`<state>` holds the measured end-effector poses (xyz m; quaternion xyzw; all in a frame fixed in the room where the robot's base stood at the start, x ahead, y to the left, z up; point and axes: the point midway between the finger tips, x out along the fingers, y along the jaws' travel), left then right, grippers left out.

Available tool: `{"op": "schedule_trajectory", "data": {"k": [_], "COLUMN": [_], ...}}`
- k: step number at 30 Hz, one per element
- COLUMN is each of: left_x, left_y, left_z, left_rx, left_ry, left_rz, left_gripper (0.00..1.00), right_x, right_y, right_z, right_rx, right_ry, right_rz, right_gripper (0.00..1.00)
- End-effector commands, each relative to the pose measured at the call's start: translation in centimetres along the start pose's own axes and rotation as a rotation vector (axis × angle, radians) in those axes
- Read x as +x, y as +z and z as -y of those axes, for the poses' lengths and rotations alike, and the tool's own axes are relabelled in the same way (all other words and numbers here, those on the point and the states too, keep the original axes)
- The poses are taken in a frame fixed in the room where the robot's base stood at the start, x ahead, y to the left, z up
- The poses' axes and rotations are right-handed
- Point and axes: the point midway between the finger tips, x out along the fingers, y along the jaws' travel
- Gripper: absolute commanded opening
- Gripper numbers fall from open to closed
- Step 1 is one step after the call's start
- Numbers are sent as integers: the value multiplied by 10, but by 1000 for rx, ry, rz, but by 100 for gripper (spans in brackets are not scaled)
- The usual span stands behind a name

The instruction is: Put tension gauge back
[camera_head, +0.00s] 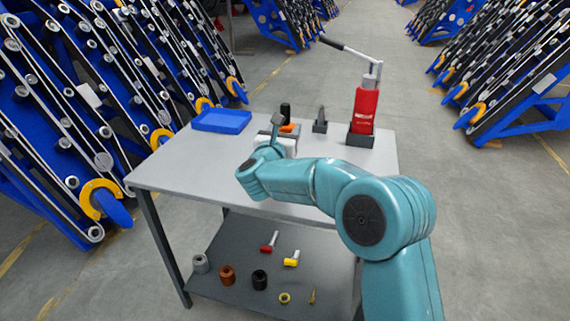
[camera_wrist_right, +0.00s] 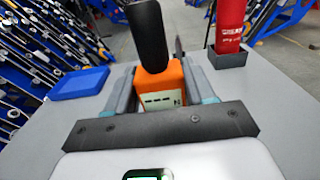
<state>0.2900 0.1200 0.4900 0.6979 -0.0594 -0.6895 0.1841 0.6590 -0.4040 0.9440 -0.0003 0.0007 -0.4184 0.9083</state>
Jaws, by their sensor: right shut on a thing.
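The tension gauge (camera_wrist_right: 163,88) has an orange body with a pale label. It sits between the two fingers of my right gripper (camera_wrist_right: 162,92), which is shut on it. A black rounded piece (camera_wrist_right: 147,35) rises just beyond the orange body; I cannot tell whether it is part of the gauge. In the head view the orange of the gauge (camera_head: 288,128) shows beside my right gripper (camera_head: 277,127), low over the far middle of the table. Whether the gauge touches the table or a holder is hidden. My left gripper is not in view.
On the grey table (camera_head: 190,165) are a blue tray (camera_head: 221,121) at left, a small dark holder (camera_head: 320,126) and a red tool (camera_head: 366,108) in a dark box. The lower shelf (camera_head: 225,255) holds several small parts. The table's left front is clear.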

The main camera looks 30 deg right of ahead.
Motion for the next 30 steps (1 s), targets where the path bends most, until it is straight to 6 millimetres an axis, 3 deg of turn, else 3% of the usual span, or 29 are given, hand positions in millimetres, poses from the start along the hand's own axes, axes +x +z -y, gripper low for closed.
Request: {"op": "schedule_trajectory", "data": {"k": [3, 11, 17, 29, 30], "left_x": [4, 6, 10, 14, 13], "left_y": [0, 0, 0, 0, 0], "left_z": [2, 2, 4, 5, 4], "left_rx": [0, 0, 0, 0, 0], "left_ry": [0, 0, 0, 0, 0], "left_rz": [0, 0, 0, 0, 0], "left_gripper": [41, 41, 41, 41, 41], "right_x": [1, 1, 2, 1, 1], "right_y": [-26, -48, -80, -85, -84], "right_z": [-1, -1, -1, -1, -1], "right_rx": [-2, 0, -1, 2, 1], "right_ry": [0, 0, 0, 0, 0], "right_rz": [1, 2, 2, 4, 1], "right_gripper": [4, 4, 4, 4, 66]}}
